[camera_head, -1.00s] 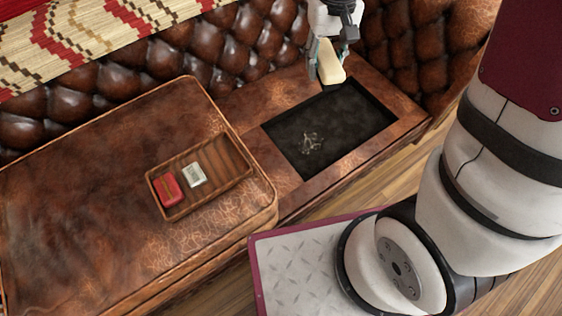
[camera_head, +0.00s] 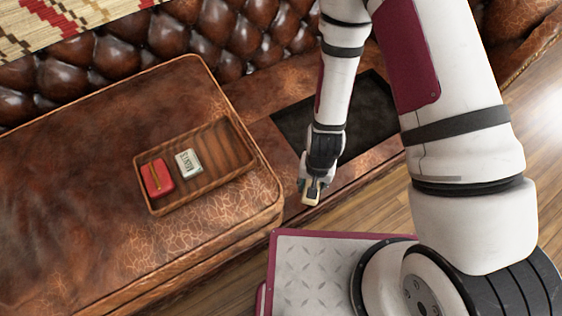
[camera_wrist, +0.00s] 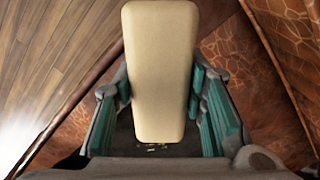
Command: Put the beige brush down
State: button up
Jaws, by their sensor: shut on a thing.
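The beige brush (camera_wrist: 160,75) is a pale, rounded block held between the teal-padded fingers of my gripper (camera_wrist: 165,100) in the wrist view. In the head view my gripper (camera_head: 312,188) points down near the front edge of the leather bench, and only a small part of the brush (camera_head: 311,197) shows at its tips. My gripper is shut on the brush. The brush's underside is hidden, and I cannot tell how high it is above the bench edge.
A wooden tray (camera_head: 222,176) on the leather cushion (camera_head: 90,180) holds a red item (camera_head: 157,178) and a small white box (camera_head: 188,162). A dark recessed panel (camera_head: 368,125) lies behind my arm. The tray's right part is empty.

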jog(key=shift+s+a+f, duration=0.1)
jog(key=shift+s+f, duration=0.25)
jog(key=shift+f, duration=0.15)
jog(key=b, duration=0.4)
send_over(280, 160)
jog(key=shift+w+f, duration=0.1)
jog(key=shift+f, duration=0.75)
jog(key=shift+f+b, duration=0.75)
jog(key=shift+f, duration=0.9)
jog(key=shift+f, duration=0.1)
jog(key=o, duration=1.2)
notch_tip(280, 160, up, 12)
jog(key=p, duration=0.4)
jog(key=shift+p, duration=0.3)
